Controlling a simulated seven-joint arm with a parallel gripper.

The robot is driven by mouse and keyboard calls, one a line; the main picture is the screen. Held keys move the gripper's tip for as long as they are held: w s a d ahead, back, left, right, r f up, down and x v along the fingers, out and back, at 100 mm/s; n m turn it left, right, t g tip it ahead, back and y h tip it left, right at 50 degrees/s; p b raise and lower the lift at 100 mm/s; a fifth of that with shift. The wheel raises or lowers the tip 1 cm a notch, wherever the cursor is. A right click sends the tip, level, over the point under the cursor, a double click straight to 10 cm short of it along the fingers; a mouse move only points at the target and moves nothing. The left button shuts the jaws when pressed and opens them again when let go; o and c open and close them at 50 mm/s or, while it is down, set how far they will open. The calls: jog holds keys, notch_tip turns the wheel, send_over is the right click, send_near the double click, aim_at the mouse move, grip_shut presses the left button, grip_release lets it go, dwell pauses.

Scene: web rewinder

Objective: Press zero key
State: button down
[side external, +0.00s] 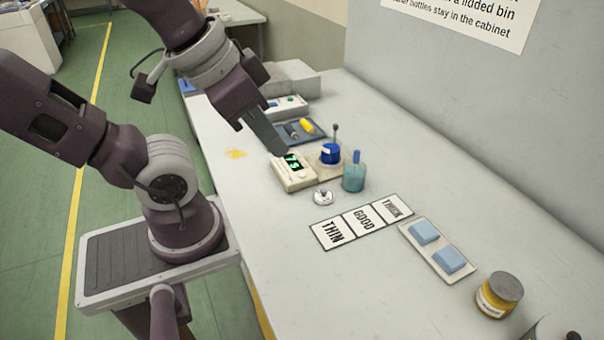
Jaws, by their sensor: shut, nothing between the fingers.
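A small cream box with a lit green display (294,173) stands on the bench and seems to be the gauge that carries the zero key. The digits look like "75", but are too small to be sure of. Small marks show beside the display; I cannot tell which is the zero key. My gripper (281,152) is shut and empty, pointing down at the back left edge of the box. Its tips overlap that edge in the picture. I cannot tell whether they touch the box or hover over it, and they may hide part of its top.
A dark tray (300,131) with a yellow item lies behind. THIN, GOOD, THICK cards (363,221), blue blocks and a jar (499,295) lie nearer.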

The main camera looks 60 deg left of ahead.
jog(key=w+a+y, duration=0.3)
jog(key=w+a, duration=0.4)
jog(key=m+t+h, duration=0.2)
jog(key=m+t, duration=0.1)
jog(key=m, duration=0.5)
send_over(302, 175)
notch_tip(302, 175, down, 18)
jog(key=f, duration=0.1)
jog(key=shift+s+a+t, duration=0.25)
jog(key=shift+s+t, duration=0.05)
jog(key=shift+s, duration=0.1)
jog(key=shift+f, duration=4.35)
